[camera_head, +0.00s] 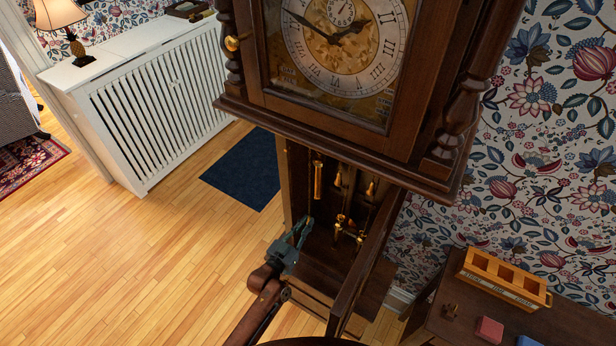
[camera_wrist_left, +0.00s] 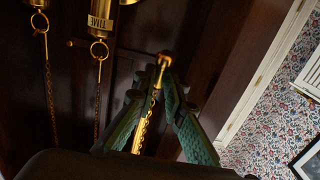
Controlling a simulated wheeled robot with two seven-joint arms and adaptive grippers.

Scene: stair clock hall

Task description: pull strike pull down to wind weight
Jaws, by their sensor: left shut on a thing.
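The clock (camera_head: 345,50) stands tall with its lower case open, a dark wooden door swung out to the right. A brass weight (camera_head: 318,180) hangs inside, with more brass parts and chains to its right. My left gripper (camera_head: 303,226) is at the left of the case opening, below this weight. In the left wrist view its teal fingers (camera_wrist_left: 166,74) are shut on a slim brass pull (camera_wrist_left: 157,92) with a chain beside it. A weight labelled TIME (camera_wrist_left: 100,22) hangs to the left. The pull's own label is not visible. My right gripper is not in view.
The open door (camera_head: 362,265) stands close to the right of my left gripper. A low dark table at right holds a yellow-orange compartment tray (camera_head: 500,289), a red block (camera_head: 489,330) and a blue block (camera_head: 527,341). A white radiator cover (camera_head: 150,110) stands at left.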

